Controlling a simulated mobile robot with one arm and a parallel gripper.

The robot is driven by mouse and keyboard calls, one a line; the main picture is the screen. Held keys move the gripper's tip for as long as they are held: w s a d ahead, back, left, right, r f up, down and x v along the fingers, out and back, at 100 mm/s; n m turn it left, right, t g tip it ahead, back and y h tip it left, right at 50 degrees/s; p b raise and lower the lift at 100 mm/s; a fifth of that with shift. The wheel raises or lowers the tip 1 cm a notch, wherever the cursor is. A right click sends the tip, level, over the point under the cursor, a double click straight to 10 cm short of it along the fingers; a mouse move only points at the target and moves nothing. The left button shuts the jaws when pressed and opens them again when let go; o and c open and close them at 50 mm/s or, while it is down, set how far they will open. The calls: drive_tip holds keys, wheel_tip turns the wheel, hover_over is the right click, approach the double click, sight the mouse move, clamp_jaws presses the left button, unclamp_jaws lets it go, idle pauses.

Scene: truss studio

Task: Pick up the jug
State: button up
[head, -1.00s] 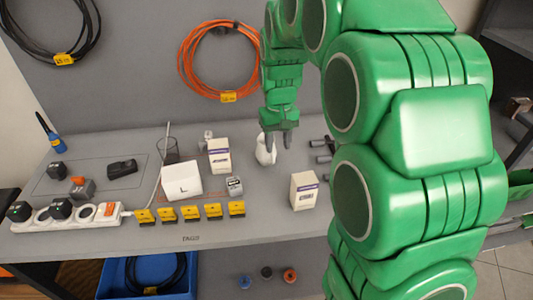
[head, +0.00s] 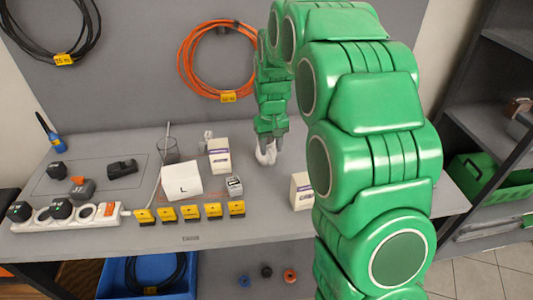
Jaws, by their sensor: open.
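The white jug (head: 266,156) stands on the grey bench, right of a white and purple box. It is small in the head view and partly hidden by my gripper. My gripper (head: 271,146) points down at the jug with its fingers open, one towards each side of the jug's upper part. I cannot tell whether the fingers touch it.
The white and purple box (head: 219,157) stands close left of the jug. A second box (head: 302,190) stands nearer the front, partly hidden by my arm.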

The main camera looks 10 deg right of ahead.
sight(272, 153)
drive_tip(key=f, duration=0.4)
drive_tip(key=shift+d+f, duration=0.1)
drive_tip(key=shift+d, duration=0.1)
drive_tip(key=shift+c, duration=0.3)
clamp_jaws()
